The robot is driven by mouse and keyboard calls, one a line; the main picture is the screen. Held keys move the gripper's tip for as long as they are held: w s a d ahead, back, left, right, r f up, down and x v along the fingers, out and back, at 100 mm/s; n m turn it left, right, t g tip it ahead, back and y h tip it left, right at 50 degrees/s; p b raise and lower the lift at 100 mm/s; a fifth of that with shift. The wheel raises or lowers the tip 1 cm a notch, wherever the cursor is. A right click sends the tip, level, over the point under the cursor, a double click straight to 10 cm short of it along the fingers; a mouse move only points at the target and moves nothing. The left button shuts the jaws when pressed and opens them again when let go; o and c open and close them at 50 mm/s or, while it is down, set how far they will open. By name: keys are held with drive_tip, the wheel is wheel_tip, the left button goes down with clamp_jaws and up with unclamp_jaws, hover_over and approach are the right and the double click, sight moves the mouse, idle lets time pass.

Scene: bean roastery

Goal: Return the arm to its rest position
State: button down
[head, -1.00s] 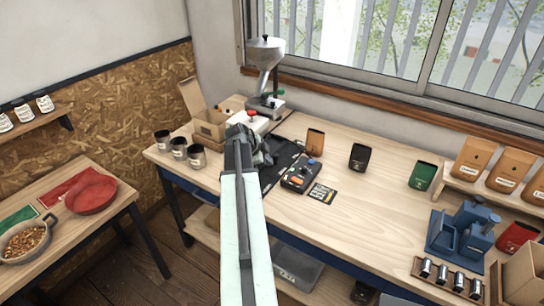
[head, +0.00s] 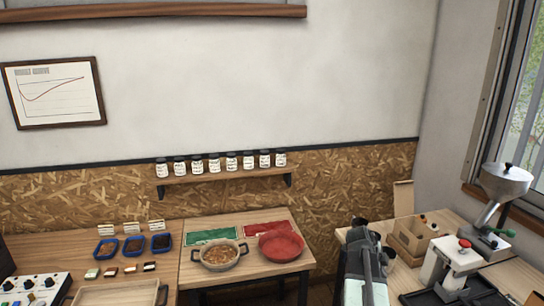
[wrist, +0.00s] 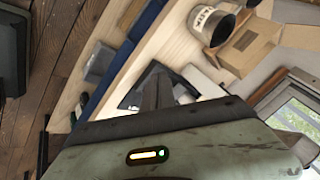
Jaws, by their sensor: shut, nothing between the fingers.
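My arm, pale with grey parts, reaches up from the bottom edge in the head view, right of centre. My gripper (head: 364,240) is at its far end, in front of the left end of the bench (head: 413,277). In the wrist view my gripper (wrist: 157,88) shows as dark fingers close together, shut with nothing held. A labelled canister (wrist: 213,24) and an open cardboard box (wrist: 250,42) stand on the bench past the fingers.
A grinder (head: 496,200) and a white device with a red knob (head: 452,262) stand on the right bench. A side table holds a pan of beans (head: 220,256) and a red bowl (head: 281,246). A jar shelf (head: 222,178) is on the wall. Dark floor shows between the tables.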

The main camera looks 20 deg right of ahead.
drive_tip(key=w+a+f+n+t+y, duration=0.1)
drive_tip(key=w+a+n, duration=0.3)
drive_tip(key=a, duration=0.8)
drive_tip(key=w+a+f+n+t+y, duration=0.1)
drive_tip(key=w+a+n, duration=0.25)
drive_tip(key=a, duration=0.75)
drive_tip(key=w+a+f+n+y, duration=0.1)
drive_tip(key=w+a+n, duration=0.25)
drive_tip(key=a, duration=0.85)
drive_tip(key=s+a+f+n+g+y, duration=0.1)
drive_tip(key=s+a+n+y, duration=0.1)
drive_tip(key=a+n, duration=0.5)
drive_tip(key=s+a+f+n+y, duration=0.1)
drive_tip(key=s+a+n+y, duration=0.1)
drive_tip(key=s+a+n, duration=0.2)
drive_tip(key=a+n, duration=0.3)
drive_tip(key=n, duration=0.2)
drive_tip(key=shift+a+g, duration=0.4)
drive_tip(key=shift+d, duration=0.1)
